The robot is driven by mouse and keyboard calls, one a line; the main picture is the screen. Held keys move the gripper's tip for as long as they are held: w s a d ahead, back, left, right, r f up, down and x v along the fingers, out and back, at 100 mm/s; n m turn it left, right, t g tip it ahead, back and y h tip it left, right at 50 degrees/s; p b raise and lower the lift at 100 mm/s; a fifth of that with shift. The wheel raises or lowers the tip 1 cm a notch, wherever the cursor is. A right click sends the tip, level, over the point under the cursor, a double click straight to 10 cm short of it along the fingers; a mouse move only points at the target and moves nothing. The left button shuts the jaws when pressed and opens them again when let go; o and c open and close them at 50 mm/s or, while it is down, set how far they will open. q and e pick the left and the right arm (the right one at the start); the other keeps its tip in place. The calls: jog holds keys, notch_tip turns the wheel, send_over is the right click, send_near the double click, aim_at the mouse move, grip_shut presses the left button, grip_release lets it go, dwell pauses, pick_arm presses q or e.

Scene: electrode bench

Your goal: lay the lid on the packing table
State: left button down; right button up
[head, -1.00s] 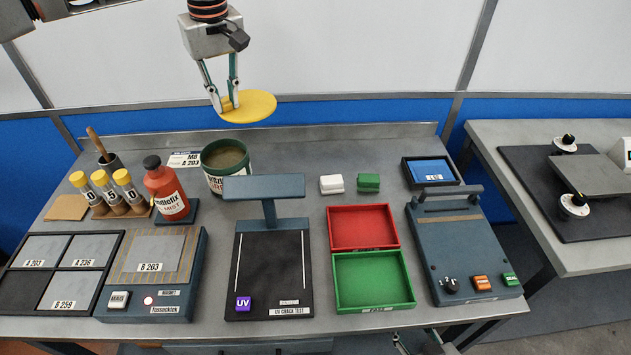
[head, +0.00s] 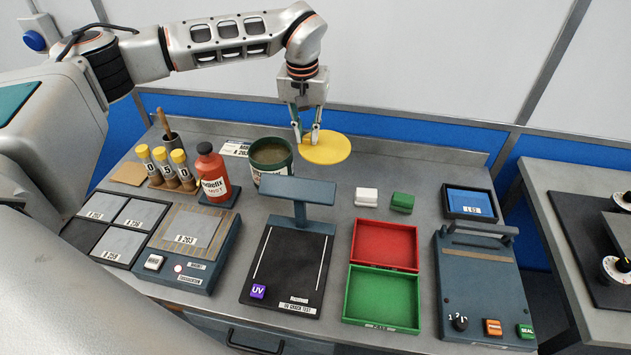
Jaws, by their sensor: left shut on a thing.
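The yellow round lid (head: 327,149) hangs in the air above the back of the bench. My left gripper (head: 306,137) is shut on its left edge and holds it roughly flat. The open green tin (head: 272,162) stands on the bench below and to the left of the lid, its dark contents showing. No table in view is labelled as the packing table. The grey bench (head: 335,215) lies under the lid, and a second grey table (head: 559,218) is at the right edge. My right gripper is not in view.
A red bottle (head: 213,175) and yellow-capped tubes (head: 161,160) stand left of the tin. A UV stand (head: 298,191), red tray (head: 385,244), green tray (head: 383,297) and sealing device (head: 482,285) fill the front. Small white (head: 366,196) and green (head: 402,202) blocks lie right of the tin.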

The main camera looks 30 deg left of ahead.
aim_at(306, 146)
pick_arm(q)
notch_tip(306, 146, down, 16)
jog(key=shift+r+p, duration=0.25)
jog(key=shift+p, duration=0.05)
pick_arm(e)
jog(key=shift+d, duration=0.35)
pick_arm(q)
jog(key=shift+f, duration=0.15)
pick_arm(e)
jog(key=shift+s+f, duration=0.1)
pick_arm(q)
jog(key=c, duration=1.9)
grip_release()
jog(key=r, duration=0.4)
jog(key=s+r, duration=0.1)
jog(key=r, duration=0.7)
jog(key=shift+s+d+r+b, duration=0.1)
jog(key=shift+s+d+b, duration=0.1)
jog(key=shift+b, duration=0.2)
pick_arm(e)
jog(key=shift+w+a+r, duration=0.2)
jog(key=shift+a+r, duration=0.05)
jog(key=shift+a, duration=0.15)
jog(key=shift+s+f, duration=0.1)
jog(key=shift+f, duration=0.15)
